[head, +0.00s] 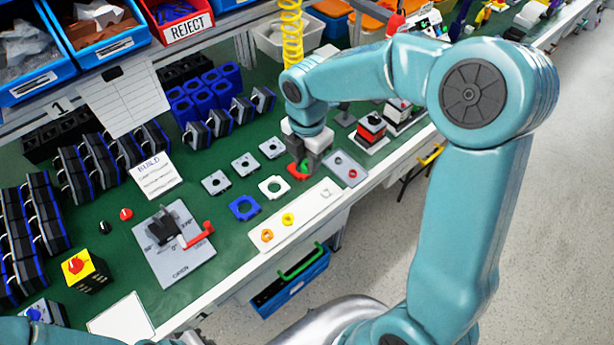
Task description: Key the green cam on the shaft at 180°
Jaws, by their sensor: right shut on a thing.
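My right gripper (304,162) points down over the mat and is shut on the green cam (304,167), of which only a small part shows between the fingers. A red piece (293,171) lies right beside it. The fixture is a grey plate (172,272) marked with angles and "OPEN", at the lower left of the gripper. A dark block (163,225) and a red lever (200,235) sit on it. I cannot make out the shaft clearly. My left gripper is not in view.
A white strip (318,205) holds an orange cam (267,235) and a yellow cam (288,219). A blue plate (243,208) and a white ring plate (272,188) lie nearby. A yellow coiled hose (291,35) hangs behind.

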